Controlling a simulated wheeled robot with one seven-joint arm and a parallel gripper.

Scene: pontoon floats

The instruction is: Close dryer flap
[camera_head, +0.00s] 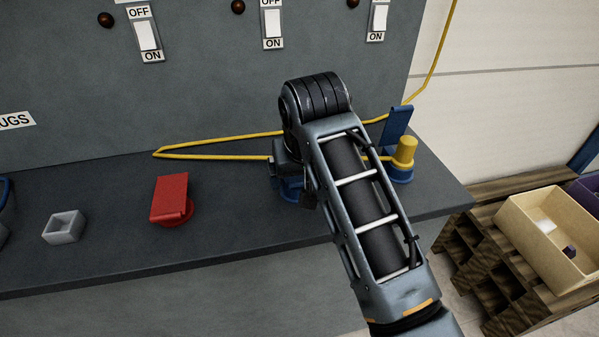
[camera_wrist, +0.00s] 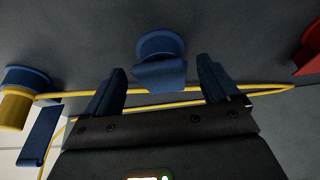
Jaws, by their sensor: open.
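No label in view names the dryer. In the wrist view, a round blue socket with a blue flap (camera_wrist: 160,75) lies between the two fingers of my gripper (camera_wrist: 160,68). The gripper is open and empty, with the fingers apart on either side of the flap. I cannot tell whether this flap is fully down or whether a finger touches it. In the head view, only part of this blue socket (camera_head: 291,190) shows beneath my gripper and arm. A red socket with its flap down (camera_head: 170,198) sits to the left. A blue flap (camera_head: 396,124) stands up at the right socket.
A yellow plug (camera_head: 404,152) sits in the right blue socket, and its yellow cable (camera_head: 220,156) runs across the bench behind my gripper. A small grey box (camera_head: 63,227) stands at left. Switches (camera_head: 272,23) line the wall panel. A cream crate (camera_head: 550,235) stands at right.

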